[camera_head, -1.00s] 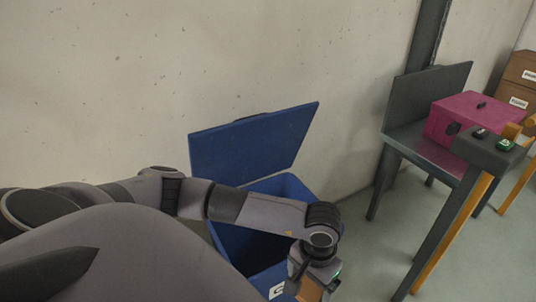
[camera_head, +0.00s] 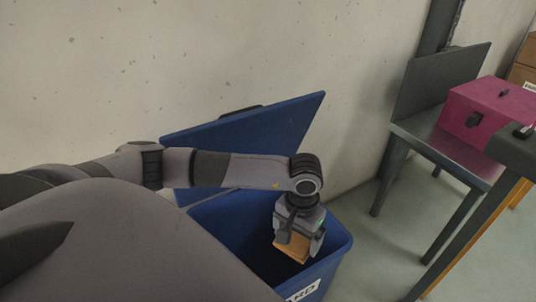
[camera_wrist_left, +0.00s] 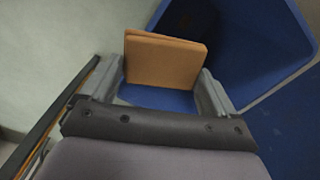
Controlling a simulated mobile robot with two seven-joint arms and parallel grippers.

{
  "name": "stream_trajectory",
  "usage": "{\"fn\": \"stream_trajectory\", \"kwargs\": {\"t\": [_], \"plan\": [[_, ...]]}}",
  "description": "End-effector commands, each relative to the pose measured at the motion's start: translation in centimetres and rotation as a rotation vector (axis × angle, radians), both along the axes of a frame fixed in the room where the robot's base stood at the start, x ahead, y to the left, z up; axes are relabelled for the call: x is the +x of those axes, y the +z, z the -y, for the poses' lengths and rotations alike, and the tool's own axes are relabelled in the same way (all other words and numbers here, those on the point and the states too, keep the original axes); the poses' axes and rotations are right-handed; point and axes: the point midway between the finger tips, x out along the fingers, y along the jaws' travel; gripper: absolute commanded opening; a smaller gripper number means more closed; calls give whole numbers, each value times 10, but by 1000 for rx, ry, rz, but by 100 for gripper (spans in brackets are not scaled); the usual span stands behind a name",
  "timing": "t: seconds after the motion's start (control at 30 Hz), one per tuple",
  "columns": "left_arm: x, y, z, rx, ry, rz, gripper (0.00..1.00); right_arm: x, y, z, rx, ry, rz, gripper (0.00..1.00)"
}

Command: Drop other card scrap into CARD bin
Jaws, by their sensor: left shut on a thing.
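The blue CARD bin (camera_head: 338,246) stands against the wall with its lid (camera_head: 255,140) tilted up behind it. Part of its label shows at the bottom of the head view. A flat brown piece of card scrap (camera_head: 291,248) is in my left gripper (camera_head: 298,240), which is shut on it over the bin's opening. In the left wrist view, the card scrap (camera_wrist_left: 165,61) sits between the fingers of the left gripper (camera_wrist_left: 163,88), with the blue bin (camera_wrist_left: 245,60) around and below it. My right gripper is not in view.
A grey table (camera_head: 432,137) stands to the right with a magenta box (camera_head: 490,112) on it. A dark-topped stand (camera_head: 512,152) is at the right edge. The floor between bin and table is clear.

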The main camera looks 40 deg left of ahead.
Motion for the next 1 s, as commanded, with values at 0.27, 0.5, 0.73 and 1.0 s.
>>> {"fn": "stream_trajectory", "kwargs": {"t": [0.27, 0.5, 0.73, 1.0], "plan": [[36, -41, -53, 0, 187, 2, 61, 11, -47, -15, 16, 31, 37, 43], [57, -60, -95, 0, 341, 3, 61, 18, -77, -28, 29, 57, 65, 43], [71, -74, -132, -1, 483, 3, 61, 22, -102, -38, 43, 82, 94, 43], [76, -78, -157, 0, 583, 1, 61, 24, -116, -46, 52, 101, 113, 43]]}}
